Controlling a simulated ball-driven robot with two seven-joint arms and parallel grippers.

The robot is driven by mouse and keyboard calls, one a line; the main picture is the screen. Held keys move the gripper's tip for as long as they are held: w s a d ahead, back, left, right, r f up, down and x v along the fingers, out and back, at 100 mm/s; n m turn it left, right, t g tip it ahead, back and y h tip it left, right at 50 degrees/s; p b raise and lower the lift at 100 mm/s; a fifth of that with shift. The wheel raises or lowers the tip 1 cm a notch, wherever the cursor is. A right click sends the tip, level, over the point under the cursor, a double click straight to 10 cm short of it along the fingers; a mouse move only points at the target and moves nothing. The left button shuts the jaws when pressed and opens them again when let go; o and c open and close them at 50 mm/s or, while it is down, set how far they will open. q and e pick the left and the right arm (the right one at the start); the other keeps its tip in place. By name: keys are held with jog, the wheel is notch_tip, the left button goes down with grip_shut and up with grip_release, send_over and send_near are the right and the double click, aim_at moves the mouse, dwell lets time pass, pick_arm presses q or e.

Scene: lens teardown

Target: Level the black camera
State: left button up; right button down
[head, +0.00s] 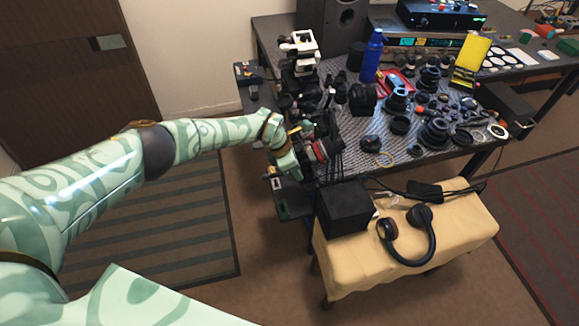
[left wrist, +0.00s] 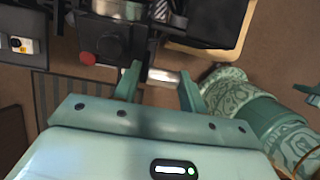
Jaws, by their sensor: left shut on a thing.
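My left gripper (head: 287,165) is at the left edge of the lens table, among dark gear. In the left wrist view, my left gripper (left wrist: 160,88) has its fingers on either side of a short silver bar (left wrist: 163,76) and is shut on it. Just beyond is a dark boxy body with a round front, which looks like the black camera (left wrist: 112,42); a red knob (left wrist: 87,58) is beside it. I cannot tell its exact tilt. In the head view, my gripper and the clutter partly hide this spot.
The patterned table (head: 345,160) holds several lenses and rings, a blue bottle (head: 372,58) and a white microscope-like device (head: 300,50). A cloth-covered bench (head: 455,225) in front carries a black box (head: 343,208) and headphones (head: 408,240). Floor left of the table is clear.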

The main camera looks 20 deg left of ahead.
pick_arm(q)
jog(key=shift+w+d+f+b, duration=0.1)
jog(key=shift+d+b, duration=0.05)
jog(key=shift+d, duration=0.45)
jog(key=shift+w+d+b, duration=0.1)
jog(key=shift+d+b, duration=0.05)
jog(key=shift+d, duration=0.4)
dwell(0.4)
jog(key=o, duration=1.2)
jog(key=shift+a, duration=0.2)
jog(key=shift+r, duration=0.3)
